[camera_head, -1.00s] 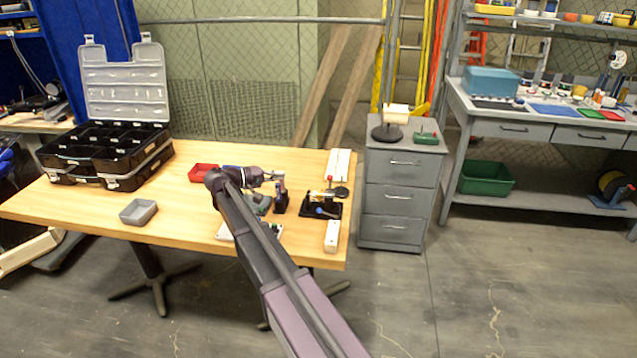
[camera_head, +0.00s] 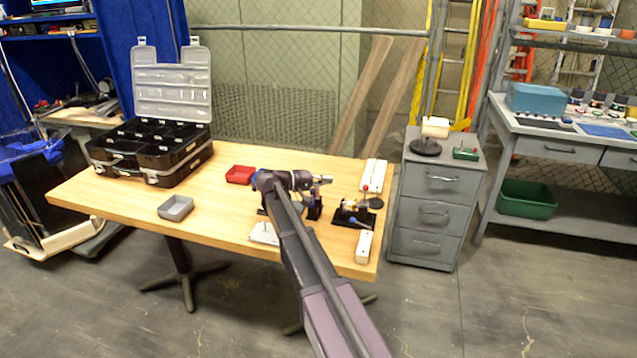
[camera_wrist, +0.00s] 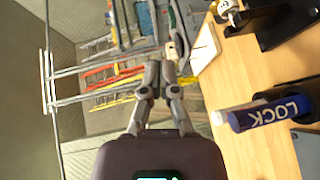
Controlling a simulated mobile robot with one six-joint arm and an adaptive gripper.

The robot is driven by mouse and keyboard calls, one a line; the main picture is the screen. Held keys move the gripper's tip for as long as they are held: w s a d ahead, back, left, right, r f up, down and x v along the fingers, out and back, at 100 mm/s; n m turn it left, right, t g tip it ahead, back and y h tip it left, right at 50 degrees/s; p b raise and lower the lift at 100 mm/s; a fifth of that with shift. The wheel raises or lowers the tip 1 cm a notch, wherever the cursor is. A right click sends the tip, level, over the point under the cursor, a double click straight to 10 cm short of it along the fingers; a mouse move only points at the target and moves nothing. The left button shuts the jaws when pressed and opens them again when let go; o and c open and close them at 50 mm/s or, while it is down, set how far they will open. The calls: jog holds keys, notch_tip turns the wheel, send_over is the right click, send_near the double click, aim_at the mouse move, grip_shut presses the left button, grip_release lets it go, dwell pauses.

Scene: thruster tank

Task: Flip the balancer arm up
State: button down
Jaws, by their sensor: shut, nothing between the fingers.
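My gripper (camera_head: 325,179) is shut and empty above the right part of the wooden table; its fingertips meet in the wrist view (camera_wrist: 161,72). A blue cylinder marked LOCK (camera_wrist: 268,114) sticks out of a black holder (camera_wrist: 302,98), to the right of my fingers in the wrist view and apart from them. A black-based device (camera_head: 350,216) with a brass-coloured part and a blue part stands on the table, right of and below my gripper in the head view. I cannot tell which part is the balancer arm. My arm hides some of the table items.
White blocks (camera_head: 364,247) and a white strip (camera_head: 373,175) lie near the table's right edge. A grey drawer cabinet (camera_head: 430,205) stands right of the table.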

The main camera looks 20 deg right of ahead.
jog(key=d, duration=0.3)
jog(key=d+f, duration=0.1)
jog(key=d, duration=0.1)
jog(key=shift+d+b, duration=0.25)
jog(key=shift+b, duration=0.15)
jog(key=shift+s+d+f, duration=0.25)
jog(key=shift+s+d, duration=0.5)
jog(key=shift+d, duration=0.05)
jog(key=shift+s+d+f+b, duration=0.1)
jog(key=shift+s+d+b, duration=0.25)
jog(key=shift+s+d, duration=0.35)
jog(key=shift+w+a, duration=0.1)
jog(key=shift+a, duration=0.05)
jog(key=shift+p, duration=0.3)
